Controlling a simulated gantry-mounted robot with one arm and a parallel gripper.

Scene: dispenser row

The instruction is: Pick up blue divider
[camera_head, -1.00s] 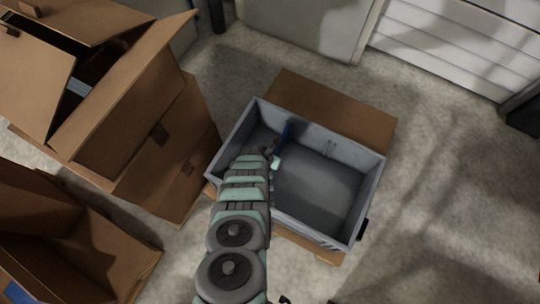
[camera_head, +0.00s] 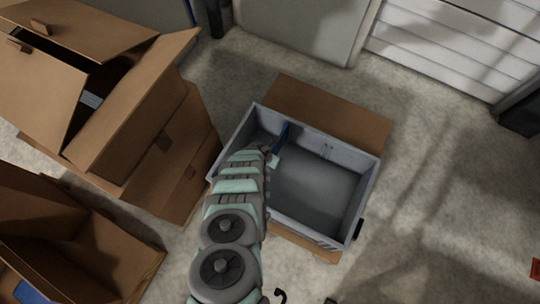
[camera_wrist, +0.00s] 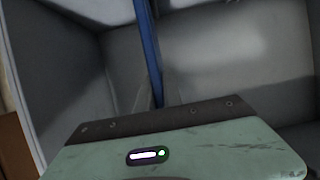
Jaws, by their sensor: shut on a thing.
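The blue divider (camera_head: 281,139) is a thin upright blue panel inside the grey bin, near its far left part. In the wrist view the blue divider (camera_wrist: 149,50) shows as a narrow blue strip running up from my gripper (camera_wrist: 152,98). My gripper is shut on the divider's near end, with pale fingers on either side of it. In the head view my gripper (camera_head: 273,158) is over the bin, partly hidden by my arm. The divider's lower part is hidden in the head view.
The grey bin (camera_head: 368,190) sits on a brown cardboard base (camera_head: 330,105). Stacked open cardboard boxes (camera_head: 150,110) stand to the left, with another open box (camera_head: 90,240) at lower left. A white shutter (camera_head: 450,45) is at the back. The floor at right is mostly clear.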

